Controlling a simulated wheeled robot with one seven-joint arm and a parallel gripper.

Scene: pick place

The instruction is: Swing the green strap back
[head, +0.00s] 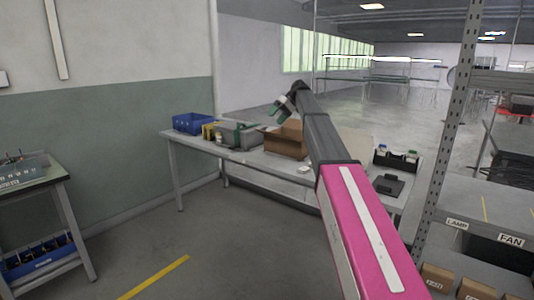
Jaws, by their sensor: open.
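My gripper (276,106) is at the end of my raised arm, above the table and near the open cardboard box. It is open, small in the picture, and nothing shows clearly between its fingers. A thin green piece (238,132) shows at the grey bin (228,141) on the table; it may be the green strap, but it is too small to be sure. My gripper is above and to the right of it, apart from it. My arm hides part of the table behind it.
The table (200,147) also carries a blue bin (190,122), a yellow item (208,131), the cardboard box (285,141), a black caddy (396,159) and a dark device (388,184). A metal shelf (451,120) stands at right, a workbench (35,182) at left. The floor between is clear.

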